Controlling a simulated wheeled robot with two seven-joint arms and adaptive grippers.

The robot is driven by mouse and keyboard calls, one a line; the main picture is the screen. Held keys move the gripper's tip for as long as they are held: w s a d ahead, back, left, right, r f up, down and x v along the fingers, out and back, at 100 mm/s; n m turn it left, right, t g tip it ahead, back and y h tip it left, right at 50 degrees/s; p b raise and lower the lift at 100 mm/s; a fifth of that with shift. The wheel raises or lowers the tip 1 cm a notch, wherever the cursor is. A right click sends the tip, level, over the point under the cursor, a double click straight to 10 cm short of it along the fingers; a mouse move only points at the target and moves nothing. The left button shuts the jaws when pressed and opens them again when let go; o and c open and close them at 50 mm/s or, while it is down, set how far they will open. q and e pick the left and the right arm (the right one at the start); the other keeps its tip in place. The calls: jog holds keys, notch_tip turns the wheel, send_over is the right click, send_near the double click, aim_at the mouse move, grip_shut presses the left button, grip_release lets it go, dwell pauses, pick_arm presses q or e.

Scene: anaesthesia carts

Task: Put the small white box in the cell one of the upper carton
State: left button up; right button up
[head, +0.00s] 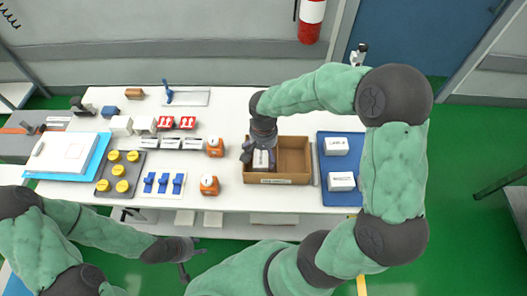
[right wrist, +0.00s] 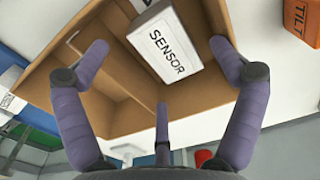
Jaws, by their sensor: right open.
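The open brown carton (head: 294,160) stands on the white table, with a divider between a left and a right cell. A small white box (head: 261,160) marked SENSOR is in its left cell; the right cell looks empty. In the right wrist view the white box (right wrist: 165,45) lies tilted in the picture between my spread fingers, within the carton (right wrist: 95,75). My right gripper (head: 258,152) is open over the left cell, with the fingers apart from the box. My left gripper (head: 190,255) is low in front of the table, its jaws unclear.
A blue tray (head: 326,165) with two white boxes (head: 336,146) stands right of the carton. Orange TILT blocks (head: 215,147) are on its left. Further left are a dark tray of yellow knobs (head: 104,187) and blue clips (head: 163,183). The table's front edge is close.

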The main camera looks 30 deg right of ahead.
aim_at(264, 159)
jog(key=shift+r, duration=0.45)
notch_tip(264, 159, up, 12)
jog(key=p, duration=0.4)
jog(key=shift+r, duration=0.15)
